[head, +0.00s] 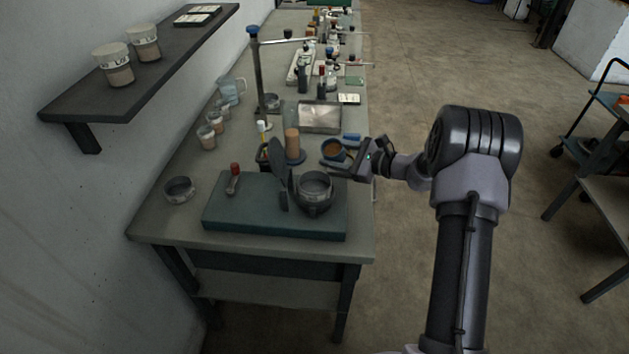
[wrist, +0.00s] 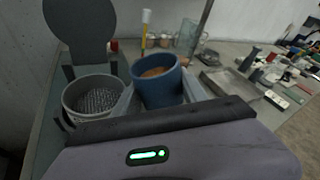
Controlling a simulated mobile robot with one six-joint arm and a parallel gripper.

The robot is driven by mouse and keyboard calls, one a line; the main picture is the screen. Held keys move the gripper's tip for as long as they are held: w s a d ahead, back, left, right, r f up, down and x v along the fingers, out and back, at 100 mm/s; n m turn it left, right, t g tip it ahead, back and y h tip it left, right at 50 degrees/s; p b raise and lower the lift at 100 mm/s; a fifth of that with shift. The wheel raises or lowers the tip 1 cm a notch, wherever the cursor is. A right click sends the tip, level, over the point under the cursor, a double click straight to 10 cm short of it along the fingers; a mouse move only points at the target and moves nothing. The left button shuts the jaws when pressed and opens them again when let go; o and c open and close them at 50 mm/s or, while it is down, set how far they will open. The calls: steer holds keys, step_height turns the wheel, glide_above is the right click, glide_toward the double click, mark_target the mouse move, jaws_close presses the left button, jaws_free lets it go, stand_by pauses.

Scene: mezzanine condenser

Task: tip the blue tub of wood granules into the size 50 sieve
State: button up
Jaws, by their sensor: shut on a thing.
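The blue tub (head: 330,157) holds brown wood granules (head: 333,148). It also shows in the wrist view (wrist: 161,92), close in front of my gripper and roughly upright. My gripper (head: 344,157) is shut on the tub, with one finger on either side of it. A round grey sieve (head: 315,199) with a mesh floor stands on the teal slab, just left of and nearer than the tub in the head view. In the wrist view the sieve (wrist: 92,84) is left of the tub, and its mesh looks empty. No size marking is readable.
A dark round lid or plate (head: 279,172) stands upright beside the sieve. A red-handled tool (head: 233,179) is on the teal slab (head: 245,222); another ring-shaped dish (head: 180,190) lies left. A brown cylinder (head: 292,143) and metal tray (head: 320,117) stand behind.

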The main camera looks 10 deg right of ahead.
mark_target(335, 156)
steer(key=shift+s+a+r+n+h, duration=0.15)
steer(key=shift+s+a+r+n, duration=0.25)
steer(key=shift+r+n, duration=0.25)
steer(key=shift+s+a+r+n+h, duration=0.15)
steer(key=shift+s+a+r+n, duration=0.25)
steer(key=shift+r, duration=0.3)
stand_by(0.5)
steer(key=shift+a+r+n+t+b, duration=0.1)
steer(key=shift+n+t+b, duration=0.4)
steer(key=shift+n+b, duration=0.3)
steer(key=shift+f+n+h+b, duration=0.45)
steer(key=shift+n+b, duration=0.1)
steer(key=shift+b, duration=0.6)
steer(key=shift+r+n+t+b, duration=0.4)
steer(key=shift+n+b, duration=0.15)
steer(key=shift+n, duration=0.15)
stand_by(0.6)
steer(key=shift+s+a+f+n+h+b, duration=0.15)
steer(key=shift+f+n+b, duration=0.2)
steer(key=shift+b, duration=0.3)
steer(key=shift+d+f+n+h+b, duration=0.1)
steer(key=shift+n+b, duration=0.35)
steer(key=shift+b, duration=0.15)
steer(key=shift+s+a+r+n+t+b, duration=0.3)
steer(key=shift+s+a+n+t+b, duration=0.2)
steer(key=shift+a+n+b, duration=0.15)
stand_by(0.8)
steer(key=shift+b, duration=0.4)
